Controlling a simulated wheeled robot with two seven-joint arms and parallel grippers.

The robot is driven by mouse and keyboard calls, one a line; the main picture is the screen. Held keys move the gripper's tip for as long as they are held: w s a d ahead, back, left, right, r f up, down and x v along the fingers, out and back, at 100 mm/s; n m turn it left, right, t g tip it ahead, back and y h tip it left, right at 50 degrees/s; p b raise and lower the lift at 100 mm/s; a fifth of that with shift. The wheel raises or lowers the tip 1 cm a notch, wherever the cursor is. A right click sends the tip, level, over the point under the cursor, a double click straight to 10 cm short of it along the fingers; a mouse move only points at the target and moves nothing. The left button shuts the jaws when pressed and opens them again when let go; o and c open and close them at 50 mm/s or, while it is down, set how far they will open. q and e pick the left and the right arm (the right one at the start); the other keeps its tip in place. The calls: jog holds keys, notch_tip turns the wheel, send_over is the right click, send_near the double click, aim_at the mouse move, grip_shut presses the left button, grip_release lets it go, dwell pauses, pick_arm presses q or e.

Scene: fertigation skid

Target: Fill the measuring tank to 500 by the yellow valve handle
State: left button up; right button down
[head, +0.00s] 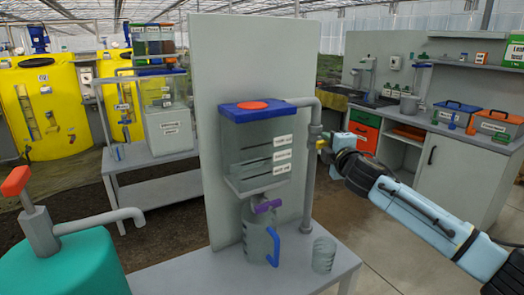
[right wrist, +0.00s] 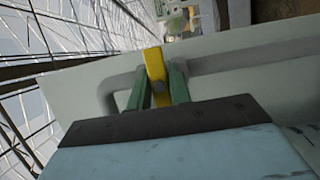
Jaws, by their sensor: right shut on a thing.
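The measuring tank (head: 245,150) is a clear box with a blue lid and a red cap, fixed before a grey panel. Its front carries several white level labels (head: 283,155), too small to read surely. I cannot tell the water level. A grey pipe (head: 309,185) runs down its right side. The yellow valve handle (head: 320,144) is on this pipe, and it also shows in the right wrist view (right wrist: 155,66). My right gripper (head: 327,146) is shut on the yellow handle, with green fingers (right wrist: 158,84) on both sides of it. My left gripper is out of view.
Below the tank are a purple handle (head: 268,206), a jug with a blue handle (head: 262,243) and a clear beaker (head: 323,255) on a grey table (head: 200,275). A teal drum (head: 80,265) with a red-handled pump stands front left. Yellow tanks (head: 48,105) stand behind.

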jog(key=shift+f, duration=0.1)
jog(key=n+b, duration=0.2)
jog(key=n+t+b, duration=0.1)
jog(key=n+b, duration=0.1)
jog(key=n, duration=0.1)
jog(key=shift+f+t+y, duration=0.2)
jog(key=shift+t+y, duration=0.1)
jog(key=shift+y, duration=0.1)
jog(key=shift+r+n+b, duration=0.1)
jog(key=shift+n+b, duration=0.35)
jog(key=shift+n, duration=0.15)
jog(key=shift+r+n, duration=0.1)
jog(key=shift+n, duration=0.2)
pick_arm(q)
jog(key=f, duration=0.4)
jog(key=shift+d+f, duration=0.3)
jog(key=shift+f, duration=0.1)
pick_arm(e)
jog(key=shift+r, duration=0.2)
dwell(5.1)
